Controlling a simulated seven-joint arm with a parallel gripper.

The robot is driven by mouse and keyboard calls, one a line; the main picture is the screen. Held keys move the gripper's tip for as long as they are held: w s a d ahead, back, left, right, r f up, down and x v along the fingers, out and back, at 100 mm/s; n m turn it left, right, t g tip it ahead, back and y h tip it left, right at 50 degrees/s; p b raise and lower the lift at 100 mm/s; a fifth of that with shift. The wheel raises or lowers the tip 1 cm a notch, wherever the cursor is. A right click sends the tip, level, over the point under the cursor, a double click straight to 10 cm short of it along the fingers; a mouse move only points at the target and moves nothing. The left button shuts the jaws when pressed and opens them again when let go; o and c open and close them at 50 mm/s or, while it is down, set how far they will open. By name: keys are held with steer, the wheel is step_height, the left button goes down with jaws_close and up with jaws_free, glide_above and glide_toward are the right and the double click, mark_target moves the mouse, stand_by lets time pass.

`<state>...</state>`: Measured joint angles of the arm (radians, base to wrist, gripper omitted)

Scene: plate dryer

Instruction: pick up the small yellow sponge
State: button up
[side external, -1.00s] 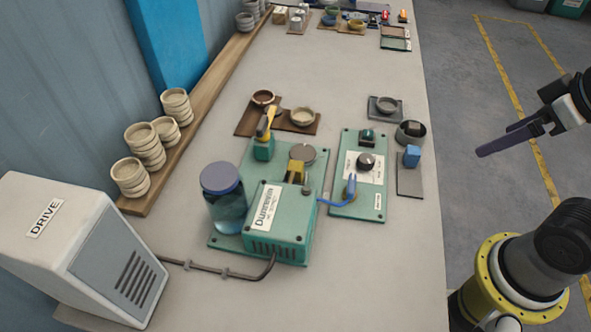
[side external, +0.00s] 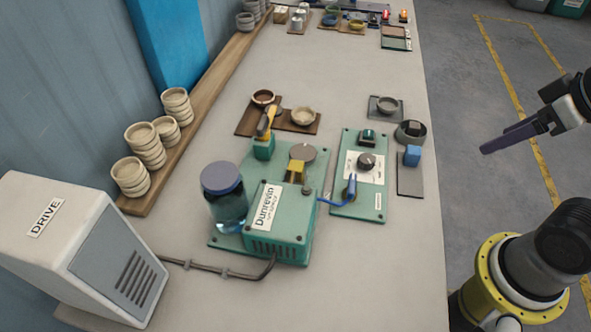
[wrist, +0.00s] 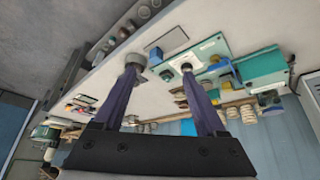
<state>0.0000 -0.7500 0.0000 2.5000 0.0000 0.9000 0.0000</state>
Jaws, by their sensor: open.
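My gripper (side external: 486,149) is at the right in the side view, over the floor beyond the bench's right edge. Its two long purple fingers are apart and empty in the wrist view (wrist: 161,66). I cannot pick out a sponge for certain. A small yellow piece (side external: 295,169) sits on the green plate against the green machine. A yellow-topped part (side external: 265,123) stands on a green block behind it. Either may be a fixture. My gripper is well clear of both.
The green machine (side external: 278,226) and a blue-lidded jar (side external: 222,180) stand mid-bench. A green panel (side external: 370,203) with a knob lies right of them. A blue block (side external: 412,155) and grey bowl (side external: 403,137) are by the right edge. Stacked cups (side external: 130,176) line the left shelf.

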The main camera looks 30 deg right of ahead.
stand_by(0.3)
steer(key=w+a+r+n+t+y, duration=0.1)
steer(key=w+a+r+n, duration=0.2)
steer(key=w+r, duration=0.3)
steer(key=n+g+y, duration=0.2)
steer(key=n+g, duration=0.1)
steer(key=n, duration=0.3)
glide_above(296, 166)
steer(key=s+d, duration=0.1)
steer(key=s, duration=0.1)
step_height(296, 166, down, 13)
steer(key=shift+d+x, duration=0.2)
steer(key=shift+x, duration=1.25)
steer(key=shift+d+x, duration=0.25)
steer(key=shift+x, duration=1.15)
steer(key=shift+f, duration=0.1)
jaws_close()
